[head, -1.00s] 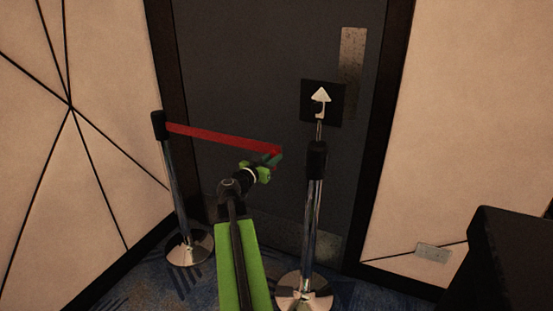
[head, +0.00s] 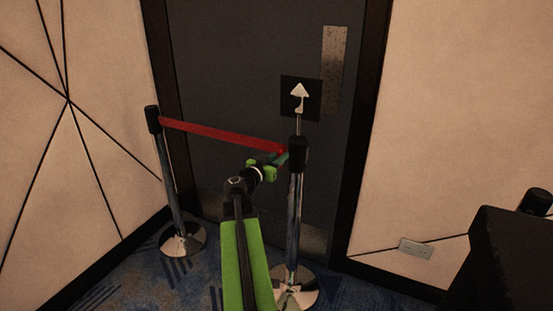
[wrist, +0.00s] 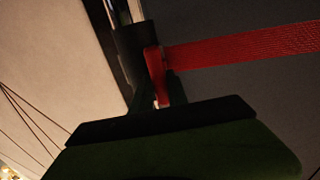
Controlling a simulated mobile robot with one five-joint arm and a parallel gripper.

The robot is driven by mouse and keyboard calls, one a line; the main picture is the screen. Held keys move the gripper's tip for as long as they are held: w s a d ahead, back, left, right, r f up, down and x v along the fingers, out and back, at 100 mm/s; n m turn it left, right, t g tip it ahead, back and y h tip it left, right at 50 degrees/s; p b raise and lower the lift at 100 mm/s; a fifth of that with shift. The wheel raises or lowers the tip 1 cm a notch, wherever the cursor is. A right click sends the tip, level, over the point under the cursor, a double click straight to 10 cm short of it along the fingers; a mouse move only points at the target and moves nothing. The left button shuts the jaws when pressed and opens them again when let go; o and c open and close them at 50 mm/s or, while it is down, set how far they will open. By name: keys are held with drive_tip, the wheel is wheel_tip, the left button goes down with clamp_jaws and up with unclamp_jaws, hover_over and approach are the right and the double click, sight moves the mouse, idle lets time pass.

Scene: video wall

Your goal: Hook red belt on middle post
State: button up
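The red belt (head: 222,135) stretches from the black head of the left post (head: 167,170) to my gripper (head: 283,157). The middle post (head: 296,205) is chrome with a black head and carries a black sign with a white arrow. In the head view my gripper is right beside that head, on its left. In the wrist view my gripper (wrist: 163,92) is shut on the red end clip of the belt (wrist: 245,46). The black post head (wrist: 135,45) is just left of the clip there. I cannot tell whether the clip touches or sits in the head.
A dark door (head: 240,90) stands behind the posts, with pale panel walls on both sides. A black box-like object (head: 510,255) is at the lower right, with another black post top (head: 536,201) behind it. Patterned blue carpet shows around the post bases.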

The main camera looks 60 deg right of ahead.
drive_tip(key=o, duration=0.4)
drive_tip(key=shift+s+d, duration=0.1)
drive_tip(key=shift+s, duration=0.45)
drive_tip(key=shift+w, duration=0.2)
